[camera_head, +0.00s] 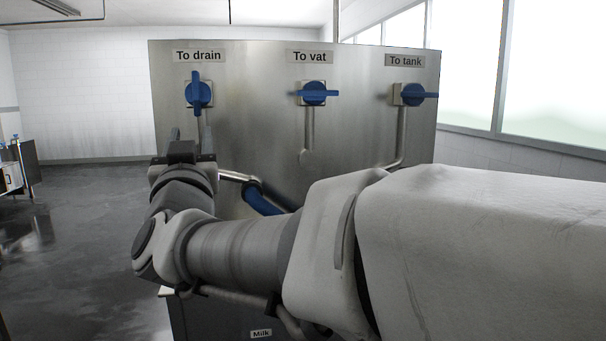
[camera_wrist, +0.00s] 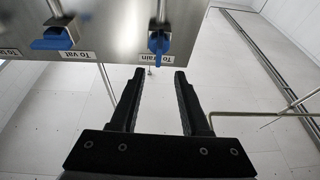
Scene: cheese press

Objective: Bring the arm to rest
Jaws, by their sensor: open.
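My gripper (camera_wrist: 158,80) is open and empty in the wrist view, its two dark fingers spread apart. In the head view my gripper (camera_head: 190,138) is in front of the lower left part of the steel panel (camera_head: 255,120), below the drain valve. The blue drain handle (camera_head: 198,92) stands upright. The blue vat handle (camera_head: 315,93) and the blue tank handle (camera_head: 412,95) lie level. The wrist view also shows the drain handle (camera_wrist: 158,42) just beyond the fingertips, apart from them, and the vat handle (camera_wrist: 52,40). My arm hides the panel's lower part.
A "Milk" label (camera_head: 261,334) shows at the bottom. A cart (camera_head: 18,170) stands at the far left. The floor (camera_head: 95,215) between it and the panel is clear.

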